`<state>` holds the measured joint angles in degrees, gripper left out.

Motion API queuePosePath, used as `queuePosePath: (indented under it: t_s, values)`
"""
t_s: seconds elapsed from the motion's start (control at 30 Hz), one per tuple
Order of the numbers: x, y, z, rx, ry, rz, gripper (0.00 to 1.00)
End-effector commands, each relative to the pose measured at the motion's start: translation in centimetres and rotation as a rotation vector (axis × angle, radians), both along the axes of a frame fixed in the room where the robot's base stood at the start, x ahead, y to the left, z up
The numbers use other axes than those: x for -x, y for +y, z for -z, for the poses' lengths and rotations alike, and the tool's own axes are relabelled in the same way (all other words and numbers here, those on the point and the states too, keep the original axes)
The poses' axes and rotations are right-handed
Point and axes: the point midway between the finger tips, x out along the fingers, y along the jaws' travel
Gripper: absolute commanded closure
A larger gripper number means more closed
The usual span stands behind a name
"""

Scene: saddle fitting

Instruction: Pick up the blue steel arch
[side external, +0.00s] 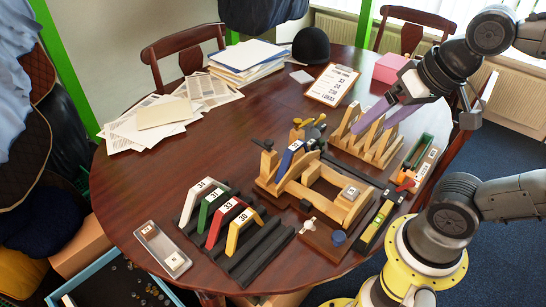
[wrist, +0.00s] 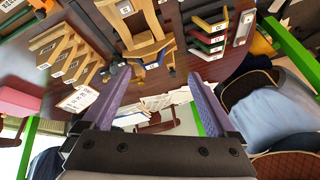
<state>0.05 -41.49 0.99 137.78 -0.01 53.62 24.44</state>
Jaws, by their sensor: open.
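The blue steel arch (side external: 288,160) sits at the left end of the wooden fitting frame (side external: 345,209), with a white number label on its top. In the wrist view the blue arch (wrist: 153,65) shows small, beyond and between my fingertips, partly hidden by the frame's wooden parts. My gripper (side external: 373,124) has two purple fingers, spread apart with nothing between them. It is up to the right of the blue arch, above the slotted wooden stands, clear of the arch. The fingers also show in the wrist view (wrist: 158,82).
White, green, red and yellow arches stand on a black ribbed rack (side external: 250,256) at the front left. Slotted wooden stands (side external: 372,140) lie behind the frame. A clipboard (side external: 332,85), papers (side external: 150,115) and a black hat (side external: 311,45) are farther back. The table's left middle is clear.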

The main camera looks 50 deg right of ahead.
Motion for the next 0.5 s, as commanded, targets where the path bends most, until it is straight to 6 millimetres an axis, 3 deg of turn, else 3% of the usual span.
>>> queuePosePath:
  t_s: [0.1, 0.23, 0.4, 0.5]
  values:
    - [1.5, 0.0, 2.0, 0.102, 0.011, -0.187, 0.08]
    - [1.6, 0.0, 2.6, 0.172, 0.019, -0.318, 0.08]
    - [1.5, 0.0, 2.5, 0.205, 0.016, -0.377, 0.35]
    - [1.4, 0.0, 2.5, 0.206, 0.016, -0.378, 0.35]
